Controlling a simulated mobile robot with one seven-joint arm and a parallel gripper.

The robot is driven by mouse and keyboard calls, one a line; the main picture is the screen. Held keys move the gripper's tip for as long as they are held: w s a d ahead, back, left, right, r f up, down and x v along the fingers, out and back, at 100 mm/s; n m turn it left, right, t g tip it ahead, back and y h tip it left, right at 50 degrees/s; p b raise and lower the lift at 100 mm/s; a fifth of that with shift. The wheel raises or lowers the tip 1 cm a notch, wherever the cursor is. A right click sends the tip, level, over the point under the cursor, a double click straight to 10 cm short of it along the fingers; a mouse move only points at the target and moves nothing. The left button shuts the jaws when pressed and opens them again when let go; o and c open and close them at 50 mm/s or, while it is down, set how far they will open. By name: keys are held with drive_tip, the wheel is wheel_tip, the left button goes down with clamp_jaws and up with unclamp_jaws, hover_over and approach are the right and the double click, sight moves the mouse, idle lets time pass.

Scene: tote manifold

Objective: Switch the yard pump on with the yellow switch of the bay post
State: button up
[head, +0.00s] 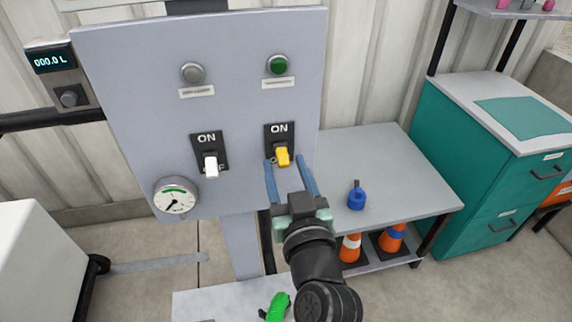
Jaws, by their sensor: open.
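The bay post's grey panel (240,110) faces me and carries two switches side by side. The yellow switch (283,156) is on the right, on a black plate marked ON at the top; its lever points down. The white switch (211,166) is on the left, also with its lever down. My gripper (291,163) is open, its two blue fingers reaching up at the yellow switch, one to each side of the lever in the picture. I cannot tell whether they touch it.
Above the switches are a grey lamp (193,73) and a green lamp (277,65). A gauge (175,197) and a display reading 000.0 L (51,60) are at left. A grey table (390,165) with a blue can (356,196) and a teal cabinet (465,150) stand right.

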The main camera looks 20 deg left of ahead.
sight(282, 152)
drive_tip(key=shift+w, duration=0.1)
clamp_jaws()
idle(0.4)
drive_tip(key=r+g+h+p, duration=0.1)
drive_tip(key=p, duration=0.5)
drive_tip(key=shift+r+g, duration=0.3)
drive_tip(key=shift+r, duration=0.1)
drive_tip(key=r+g+h+p, duration=0.1)
drive_tip(key=g+p, duration=0.1)
drive_tip(key=p, duration=0.7)
drive_tip(key=shift+r+g+h+p, duration=0.3)
drive_tip(key=shift+h, duration=0.1)
drive_tip(key=g+h+p, duration=0.1)
drive_tip(key=p, duration=0.2)
drive_tip(key=r+g+p, duration=0.1)
drive_tip(key=p, duration=0.3)
drive_tip(key=shift+w+a+g+h, duration=0.1)
drive_tip(key=shift+w+g+h, duration=0.05)
drive_tip(key=shift+g+h, duration=0.25)
drive_tip(key=g+h+p, duration=0.1)
drive_tip(key=p, duration=0.2)
drive_tip(key=shift+w+a+g, duration=0.1)
drive_tip(key=shift+w+g, duration=0.05)
drive_tip(key=shift+g, duration=0.15)
drive_tip(key=shift+p, duration=0.4)
